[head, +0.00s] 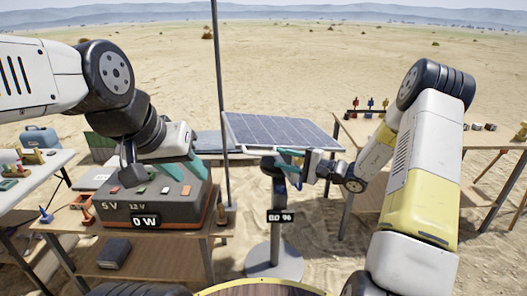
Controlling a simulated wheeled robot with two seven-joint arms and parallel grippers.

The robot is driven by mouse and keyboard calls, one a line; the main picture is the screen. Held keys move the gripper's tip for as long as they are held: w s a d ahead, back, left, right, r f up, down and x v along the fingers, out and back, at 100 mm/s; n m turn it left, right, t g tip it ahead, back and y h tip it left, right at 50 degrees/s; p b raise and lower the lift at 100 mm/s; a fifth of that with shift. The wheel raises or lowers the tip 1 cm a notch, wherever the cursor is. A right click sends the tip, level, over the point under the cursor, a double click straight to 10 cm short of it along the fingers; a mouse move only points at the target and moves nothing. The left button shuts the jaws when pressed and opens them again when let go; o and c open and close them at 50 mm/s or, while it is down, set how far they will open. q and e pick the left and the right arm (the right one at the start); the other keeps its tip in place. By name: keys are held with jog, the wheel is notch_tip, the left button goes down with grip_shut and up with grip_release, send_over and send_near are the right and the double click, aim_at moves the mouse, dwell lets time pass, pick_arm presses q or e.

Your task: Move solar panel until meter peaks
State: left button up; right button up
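The solar panel (284,131) is a dark blue gridded sheet, tilted, above a grey stand (277,235) with a round base. A small display (280,217) on the stand shows a percentage, perhaps 80 %. The meter box (160,196) sits on a wooden table at left; its display (146,222) reads 0 W. My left gripper (190,166), with teal fingers, is over the top of the box; its grip is unclear. My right gripper (287,161) has its teal fingers at the dark head of the stand, under the panel's near edge; whether they are closed on it is unclear.
A tall thin pole (220,100) stands just left of the panel. A white table (30,185) with small items is at far left. A wooden table (480,136) with small figures is at right. Sand is open behind.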

aim_at(267, 155)
jog(key=x, duration=0.7)
jog(key=shift+w+a, duration=0.25)
jog(key=shift+a, duration=0.1)
jog(key=shift+c, duration=0.4)
grip_shut()
jog(key=shift+f, duration=0.1)
dwell(0.5)
